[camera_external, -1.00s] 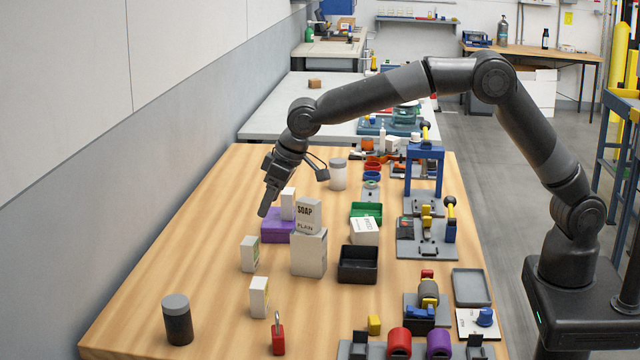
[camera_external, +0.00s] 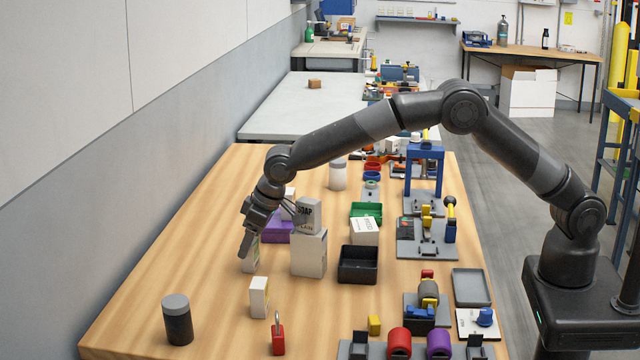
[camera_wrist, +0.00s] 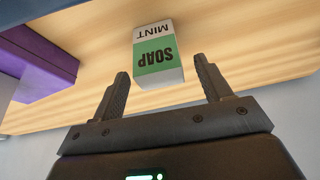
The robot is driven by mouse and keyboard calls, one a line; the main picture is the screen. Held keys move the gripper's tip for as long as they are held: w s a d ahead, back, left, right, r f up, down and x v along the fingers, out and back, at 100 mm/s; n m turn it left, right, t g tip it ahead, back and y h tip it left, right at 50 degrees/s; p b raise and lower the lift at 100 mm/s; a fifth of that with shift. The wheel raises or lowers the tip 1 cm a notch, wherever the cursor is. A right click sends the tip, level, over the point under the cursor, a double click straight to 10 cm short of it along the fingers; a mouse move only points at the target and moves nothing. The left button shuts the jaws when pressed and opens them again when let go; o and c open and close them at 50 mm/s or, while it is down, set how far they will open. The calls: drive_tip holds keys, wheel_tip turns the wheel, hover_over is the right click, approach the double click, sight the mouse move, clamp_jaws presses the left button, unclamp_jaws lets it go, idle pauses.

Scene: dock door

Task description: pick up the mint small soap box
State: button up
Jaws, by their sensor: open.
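The mint small soap box (camera_wrist: 157,52) is white with a green band reading SOAP and MINT upside down in the wrist view. It stands between and beyond the fingertips of my gripper (camera_wrist: 163,82), which is open with nothing in it. In the external view my gripper (camera_external: 246,250) is over the left part of the table and partly hides the mint soap box (camera_external: 252,265). From these views I cannot tell how far the fingers are from the box.
A grey soap box marked PLAIN (camera_external: 309,217) sits on a tall white box (camera_external: 309,255) to the right. A purple box (camera_external: 279,232) is behind. Another small white box (camera_external: 259,297) and a dark jar (camera_external: 177,322) stand nearer the front. The wooden table is clear at left.

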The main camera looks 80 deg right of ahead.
drive_tip(key=shift+w+f, duration=0.25)
drive_tip(key=shift+f, duration=0.3)
drive_tip(key=shift+c, duration=0.3)
drive_tip(key=shift+r, duration=0.1)
drive_tip(key=c, duration=1)
